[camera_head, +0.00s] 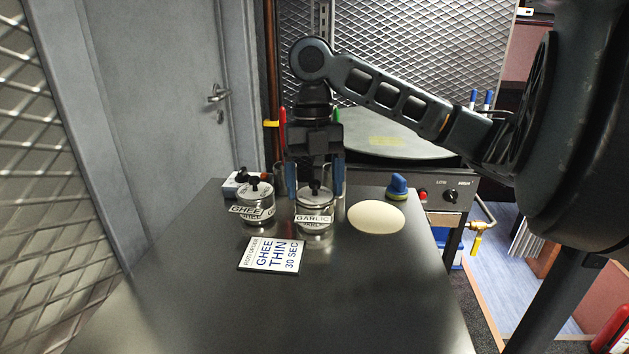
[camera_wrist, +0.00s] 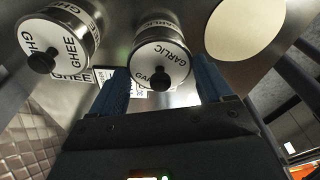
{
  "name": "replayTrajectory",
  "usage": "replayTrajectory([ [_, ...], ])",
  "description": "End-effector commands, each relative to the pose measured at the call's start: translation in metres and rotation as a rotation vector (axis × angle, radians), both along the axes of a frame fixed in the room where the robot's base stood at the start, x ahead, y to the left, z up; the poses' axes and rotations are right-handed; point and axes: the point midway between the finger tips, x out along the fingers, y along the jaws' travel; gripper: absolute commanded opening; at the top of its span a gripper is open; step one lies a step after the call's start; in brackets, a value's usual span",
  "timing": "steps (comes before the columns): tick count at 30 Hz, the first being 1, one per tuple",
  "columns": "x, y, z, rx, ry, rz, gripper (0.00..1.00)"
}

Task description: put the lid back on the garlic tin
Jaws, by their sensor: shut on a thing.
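The garlic tin (camera_head: 314,226) is a metal can with a white GARLIC label, upright on the table; its side also shows in the wrist view (camera_wrist: 156,20). The garlic lid (camera_head: 304,196), white-topped with a black knob, is over the tin's mouth; it also shows in the wrist view (camera_wrist: 165,56). It looks level and in line with the tin, but I cannot tell whether it is fully seated. My gripper (camera_head: 315,195) points down from above, its blue fingers on either side of the lid, shut on it. The fingers also show in the wrist view (camera_wrist: 162,72).
A lidded ghee tin (camera_head: 256,213) stands close on the left. A GHEE THIN card (camera_head: 271,255) lies in front. A pale flat disc (camera_head: 376,216) and a blue-topped object (camera_head: 398,186) are to the right. Clear glasses stand behind. The table's (camera_head: 270,315) front is clear.

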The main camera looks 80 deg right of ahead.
Motion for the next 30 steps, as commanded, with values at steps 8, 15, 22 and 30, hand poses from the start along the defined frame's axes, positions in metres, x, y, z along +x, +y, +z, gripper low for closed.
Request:
replayTrajectory([
  [8, 0.0000, 0.0000, 0.0000, 0.000, 0.000, 0.000, 0.84],
  [15, 0.0000, 0.0000, 0.0000, 0.000, 0.000, 0.000, 1.00],
  [22, 0.0000, 0.0000, 0.0000, 0.000, 0.000, 0.000, 1.00],
  [30, 0.0000, 0.0000, 0.0087, 0.000, 0.000, 0.000, 1.00],
])
